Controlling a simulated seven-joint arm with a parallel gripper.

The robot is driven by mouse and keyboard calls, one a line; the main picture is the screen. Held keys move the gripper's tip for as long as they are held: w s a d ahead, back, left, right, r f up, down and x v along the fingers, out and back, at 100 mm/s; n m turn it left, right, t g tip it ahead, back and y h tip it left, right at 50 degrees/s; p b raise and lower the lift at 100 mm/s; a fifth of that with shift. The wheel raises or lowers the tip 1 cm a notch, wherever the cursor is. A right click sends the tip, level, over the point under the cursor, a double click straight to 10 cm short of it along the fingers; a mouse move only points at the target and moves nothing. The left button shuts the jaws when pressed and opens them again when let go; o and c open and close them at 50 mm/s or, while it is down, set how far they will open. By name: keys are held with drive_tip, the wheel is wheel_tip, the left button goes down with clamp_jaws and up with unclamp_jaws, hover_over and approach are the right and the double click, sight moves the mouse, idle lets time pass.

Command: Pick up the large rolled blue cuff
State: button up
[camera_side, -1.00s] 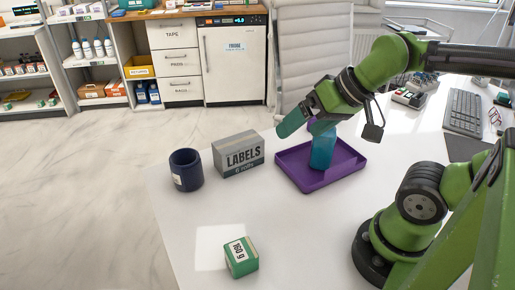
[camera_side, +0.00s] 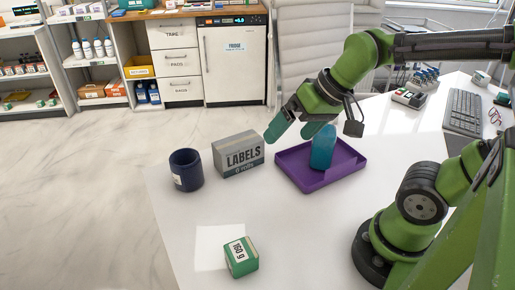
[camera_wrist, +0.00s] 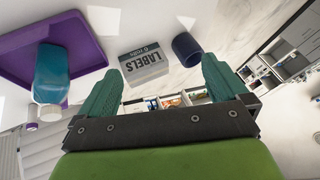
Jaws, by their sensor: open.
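The large rolled blue cuff (camera_side: 186,170) is a dark navy upright roll with an open dark top and a small white label. It stands at the left edge of the white table, left of the labels box. In the wrist view the cuff (camera_wrist: 187,47) shows beyond the fingertips, partly behind the right finger. My gripper (camera_side: 287,137) is open and empty, with two teal fingers. It is above the table, right of the cuff and apart from it, near the labels box and the tray. In the wrist view my gripper (camera_wrist: 162,68) has its fingers wide apart.
The grey labels box (camera_side: 238,154) stands between the cuff and the purple tray (camera_side: 350,172). A teal bottle (camera_side: 322,150) stands in the tray. A green box (camera_side: 241,257) marked 150 g is at the front. The table between that box and the cuff is clear.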

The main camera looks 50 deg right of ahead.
drive_tip(key=w+a+f+n+g, duration=0.2)
drive_tip(key=w+n, duration=0.1)
drive_tip(key=w, duration=0.6)
drive_tip(key=n, duration=0.7)
approach(186, 152)
drive_tip(key=s+a+r, duration=0.2)
drive_tip(key=s+r, duration=0.1)
drive_tip(key=x, duration=1)
drive_tip(key=shift+s, duration=0.1)
drive_tip(key=shift+x, duration=2.95)
drive_tip(key=shift+s, duration=0.1)
drive_tip(key=c, duration=0.7)
drive_tip(key=shift+c, duration=0.2)
